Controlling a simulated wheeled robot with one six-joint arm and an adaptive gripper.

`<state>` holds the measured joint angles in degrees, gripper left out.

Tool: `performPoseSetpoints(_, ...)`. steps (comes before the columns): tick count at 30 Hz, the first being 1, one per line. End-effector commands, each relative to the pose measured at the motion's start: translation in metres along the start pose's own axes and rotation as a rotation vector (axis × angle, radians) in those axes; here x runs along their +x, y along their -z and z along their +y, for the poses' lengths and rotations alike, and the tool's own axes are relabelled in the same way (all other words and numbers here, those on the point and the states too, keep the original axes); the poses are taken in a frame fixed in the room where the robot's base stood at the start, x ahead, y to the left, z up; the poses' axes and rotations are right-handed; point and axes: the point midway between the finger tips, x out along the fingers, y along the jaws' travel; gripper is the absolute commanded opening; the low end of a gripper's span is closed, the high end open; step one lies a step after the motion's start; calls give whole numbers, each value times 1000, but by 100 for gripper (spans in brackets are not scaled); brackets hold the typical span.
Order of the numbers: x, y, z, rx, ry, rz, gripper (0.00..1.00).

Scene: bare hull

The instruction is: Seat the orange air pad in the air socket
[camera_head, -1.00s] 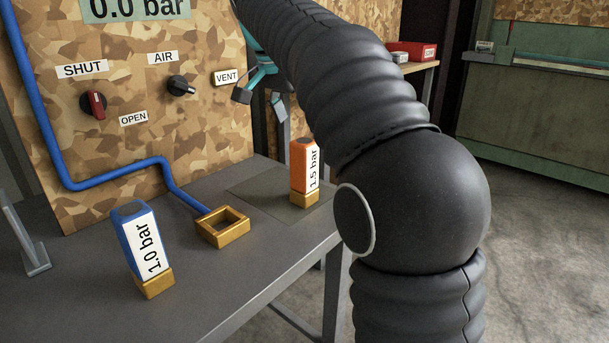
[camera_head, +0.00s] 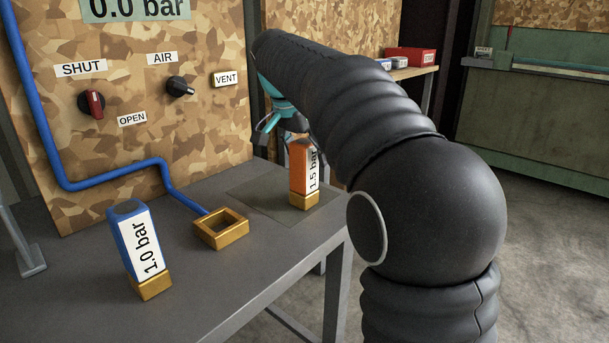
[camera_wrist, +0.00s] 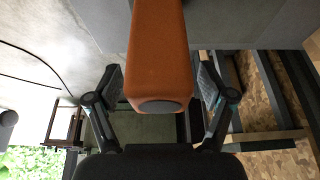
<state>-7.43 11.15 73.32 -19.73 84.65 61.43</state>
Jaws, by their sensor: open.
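The orange air pad (camera_head: 298,170), labelled 1.5 bar, stands upright with a brass base on a darker patch at the table's far right. The air socket (camera_head: 226,241) is an empty square brass frame on the table, left of the orange pad, with a blue pipe leading to it. My gripper (camera_head: 279,125) is just above and behind the orange pad's top, partly hidden by my arm. In the wrist view my open gripper (camera_wrist: 160,78) has one finger on each side of the orange pad (camera_wrist: 158,45). I cannot tell whether either finger touches it.
A blue pad (camera_head: 140,243) labelled 1.0 bar stands at the table's front left. A camouflage panel with a red knob (camera_head: 92,103), a black knob (camera_head: 179,87) and a 0.0 bar display (camera_head: 135,8) rises behind. The grey table (camera_head: 215,285) has clear room in front.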

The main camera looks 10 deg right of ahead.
Motion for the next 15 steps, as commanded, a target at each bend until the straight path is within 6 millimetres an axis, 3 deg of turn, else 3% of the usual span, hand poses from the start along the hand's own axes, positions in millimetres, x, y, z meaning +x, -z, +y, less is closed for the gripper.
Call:
performPoseSetpoints(2,0,0,0,0,0,0,81)
performPoseSetpoints(11,0,0,0,0,0,0,6)
performPoseSetpoints(15,-1,0,0,0,1,0,3)
